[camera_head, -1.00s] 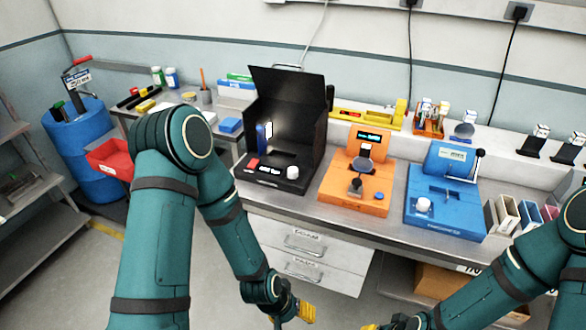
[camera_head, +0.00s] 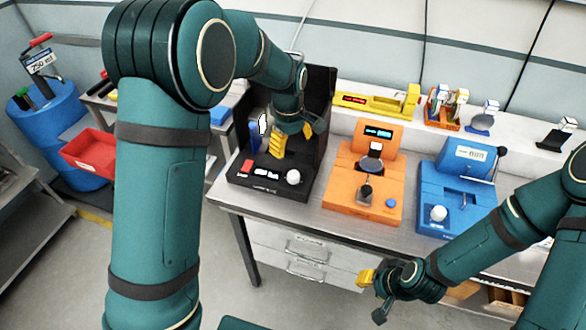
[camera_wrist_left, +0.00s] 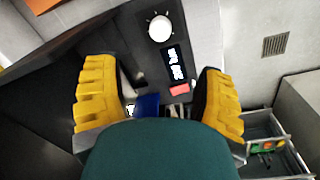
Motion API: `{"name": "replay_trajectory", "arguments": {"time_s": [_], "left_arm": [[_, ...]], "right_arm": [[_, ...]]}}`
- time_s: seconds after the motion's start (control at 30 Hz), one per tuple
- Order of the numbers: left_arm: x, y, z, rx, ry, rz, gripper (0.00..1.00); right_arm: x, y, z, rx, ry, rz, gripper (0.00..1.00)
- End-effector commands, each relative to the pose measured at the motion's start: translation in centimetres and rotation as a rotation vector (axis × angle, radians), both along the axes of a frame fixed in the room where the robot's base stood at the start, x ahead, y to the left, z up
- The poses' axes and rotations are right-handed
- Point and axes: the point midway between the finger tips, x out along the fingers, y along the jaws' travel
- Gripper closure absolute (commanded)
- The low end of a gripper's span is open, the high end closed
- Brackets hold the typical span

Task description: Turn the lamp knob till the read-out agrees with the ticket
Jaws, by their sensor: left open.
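The black lamp station (camera_head: 262,186) stands on the bench with its dark hood raised. Its white round knob (camera_head: 293,177) is at the front right of the panel, and it also shows at the top of the left wrist view (camera_wrist_left: 160,28). The small lit read-out (camera_head: 266,173) lies left of the knob; its digits (camera_wrist_left: 175,65) are too blurred to read. A bright white piece (camera_head: 263,122) above a blue part stands inside the hood; I cannot tell if it is the ticket. My left gripper (camera_head: 293,140) is open and empty above the panel, apart from the knob. My right gripper (camera_head: 372,294) looks open and empty before the bench.
An orange station (camera_head: 350,195) and a blue station (camera_head: 455,215) stand right of the lamp station. A yellow device (camera_head: 375,103) is on the ledge behind. A red bin (camera_head: 90,155) and a blue drum (camera_head: 60,125) are at the left.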

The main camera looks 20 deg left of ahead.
Motion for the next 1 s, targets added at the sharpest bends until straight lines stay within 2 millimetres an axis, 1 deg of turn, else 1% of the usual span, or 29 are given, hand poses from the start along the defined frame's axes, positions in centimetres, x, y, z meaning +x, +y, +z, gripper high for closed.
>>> {"name": "replay_trajectory", "arguments": {"time_s": [0.03, 0.4, 0.6, 0.7, 0.8, 1.0], "left_arm": [[-0.1, 0.0, -0.9, 0.001, 0.005, 0.0, 0.31], [0.3, -0.2, -8.1, 0.001, 0.005, -0.002, 0.31], [0.5, -0.3, -11.2, -0.001, 0.004, -0.002, 0.31], [0.5, -0.4, -12.2, -0.001, 0.003, -0.002, 0.31], [0.6, -0.3, -12.7, -0.001, 0.003, -0.002, 0.31], [0.6, -0.4, -13.0, -0.001, 0.0, -0.002, 0.31]], "right_arm": [[0.0, 0.0, -0.2, 0.0, 0.0, 0.0, 0.62], [0.0, 0.0, -0.9, -0.002, 0.001, 0.0, 0.62], [0.0, 0.0, -1.1, -0.002, 0.001, 0.0, 0.62], [0.0, 0.0, -1.2, -0.003, 0.002, 0.0, 0.62], [0.0, 0.1, -1.2, -0.003, 0.002, 0.0, 0.62], [0.0, 0.1, -1.2, -0.003, 0.002, 0.0, 0.62]]}}
